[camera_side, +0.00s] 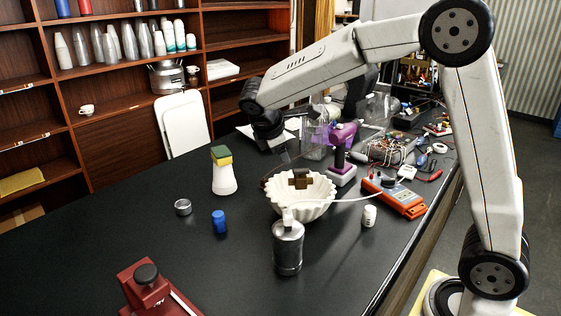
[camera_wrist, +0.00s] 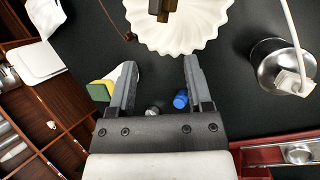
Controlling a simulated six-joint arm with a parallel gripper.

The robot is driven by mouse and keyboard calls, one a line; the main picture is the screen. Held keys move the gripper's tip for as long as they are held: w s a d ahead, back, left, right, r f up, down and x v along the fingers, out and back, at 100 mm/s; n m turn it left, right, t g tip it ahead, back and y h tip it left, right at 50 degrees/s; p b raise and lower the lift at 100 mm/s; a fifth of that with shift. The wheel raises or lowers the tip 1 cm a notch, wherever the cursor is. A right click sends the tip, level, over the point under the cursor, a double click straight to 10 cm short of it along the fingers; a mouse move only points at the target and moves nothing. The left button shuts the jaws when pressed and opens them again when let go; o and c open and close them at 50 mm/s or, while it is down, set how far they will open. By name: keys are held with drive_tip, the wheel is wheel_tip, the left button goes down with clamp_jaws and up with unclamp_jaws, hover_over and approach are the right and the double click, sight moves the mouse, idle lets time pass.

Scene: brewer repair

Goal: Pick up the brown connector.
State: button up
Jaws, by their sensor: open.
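A blocky brown piece, which looks like the brown connector (camera_side: 300,179), sits at the white fluted bowl (camera_side: 318,206). In the wrist view the brown piece (camera_wrist: 164,8) is cut off by the top edge, over the bowl (camera_wrist: 182,42). My gripper (camera_wrist: 160,64) is open, with nothing between its fingers. In the side view my gripper (camera_side: 283,156) hangs above and left of the brown piece, apart from it. A thin dark cable with a small brownish end (camera_wrist: 129,37) lies left of the bowl in the wrist view.
A metal canister (camera_side: 288,250) with a white tube stands before the bowl.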

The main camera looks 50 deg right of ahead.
drive_tip(key=w+d+f+n+t+h, duration=0.1)
drive_tip(key=w+d+f+n+h, duration=0.15)
drive_tip(key=w+n+h, duration=0.9)
drive_tip(key=m+y, duration=0.3)
drive_tip(key=y, duration=0.2)
approach(262, 180)
drive_tip(key=shift+w+d+f, duration=0.1)
drive_tip(key=shift+d+f, duration=0.65)
drive_tip(key=shift+d, duration=0.05)
drive_tip(key=shift+d, duration=0.1)
drive_tip(key=shift+x, duration=1.25)
drive_tip(key=shift+d, duration=0.1)
drive_tip(key=shift+r+x, duration=0.15)
drive_tip(key=shift+x, duration=1.1)
drive_tip(key=shift+r+x, duration=0.1)
drive_tip(key=shift+x, duration=1.1)
drive_tip(key=shift+d, duration=0.1)
